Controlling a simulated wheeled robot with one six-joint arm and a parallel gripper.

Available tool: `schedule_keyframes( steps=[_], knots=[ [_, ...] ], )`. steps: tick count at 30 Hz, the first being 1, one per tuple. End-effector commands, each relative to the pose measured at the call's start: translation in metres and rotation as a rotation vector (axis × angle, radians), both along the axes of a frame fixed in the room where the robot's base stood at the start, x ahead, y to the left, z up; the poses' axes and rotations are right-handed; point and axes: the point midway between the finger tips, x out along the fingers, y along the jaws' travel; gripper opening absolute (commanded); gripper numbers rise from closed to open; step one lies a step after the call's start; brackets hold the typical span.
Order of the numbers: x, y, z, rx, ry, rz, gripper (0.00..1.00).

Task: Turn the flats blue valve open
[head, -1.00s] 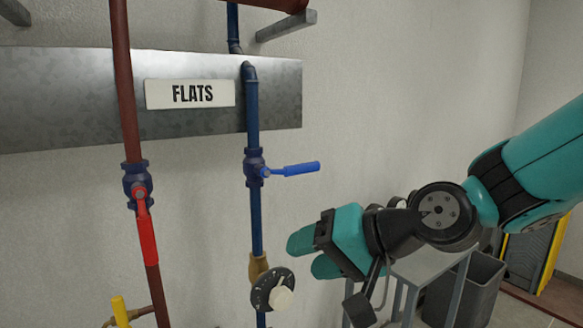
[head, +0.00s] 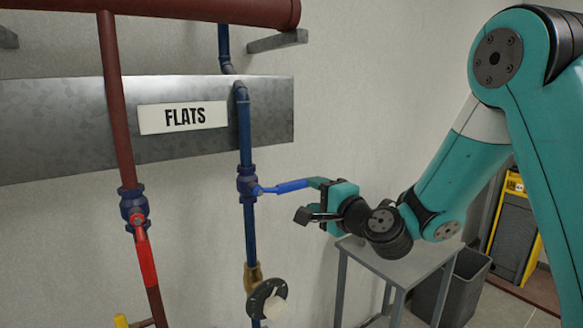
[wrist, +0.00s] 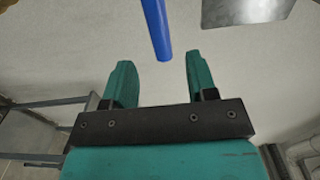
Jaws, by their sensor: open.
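The blue valve (head: 247,184) sits on the vertical blue pipe below the FLATS sign (head: 185,117). Its blue lever handle (head: 285,187) points right, nearly level, crosswise to the pipe. My gripper (head: 316,184) is at the handle's free end, coming from the right. In the wrist view, the handle (wrist: 156,28) comes in from the top and its tip lies between the two open teal fingers (wrist: 158,62). There are visible gaps on both sides, and the fingers are not shut on it. In the head view, the fingertips partly overlap the handle's end.
A red-handled valve (head: 139,222) is on the brown pipe to the left, its handle pointing down. A round black gauge or dial (head: 267,301) is below the blue valve. A grey table (head: 390,265) and a bin (head: 452,285) stand lower right.

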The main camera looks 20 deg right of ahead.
Motion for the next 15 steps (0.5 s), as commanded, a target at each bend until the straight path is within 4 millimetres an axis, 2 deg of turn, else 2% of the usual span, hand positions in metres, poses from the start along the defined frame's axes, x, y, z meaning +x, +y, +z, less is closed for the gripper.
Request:
schedule_keyframes(
  steps=[1,6,15],
  knots=[
    [0.01,0.005,0.007,-0.001,0.003,0.004,0.52],
    [0.038,0.014,0.007,-0.002,0.003,0.002,0.52],
    [0.076,0.025,0.006,-0.002,0.002,0.001,0.52]
  ],
)
